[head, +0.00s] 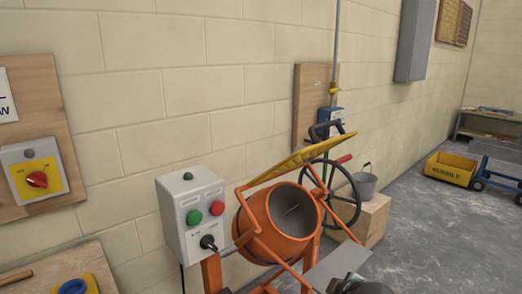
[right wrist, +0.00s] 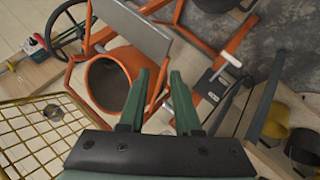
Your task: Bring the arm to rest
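In the right wrist view my right gripper (right wrist: 157,88) has its two green fingers apart, with nothing held between them. Beyond its fingertips are the orange mixer drum (right wrist: 104,84) and its orange frame, apart from the fingers as far as I can tell. In the head view a dark part of my right arm shows at the bottom edge, in front of the mixer (head: 283,222); the fingers cannot be made out there. My left gripper is in neither view.
A control box (head: 192,213) with green and red buttons stands left of the mixer. A yellow mesh guard (right wrist: 40,125) is left of my right gripper. A grey bucket (head: 365,184) stands on a wooden block behind the handwheel. The floor at right is clear before a yellow tub (head: 449,169).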

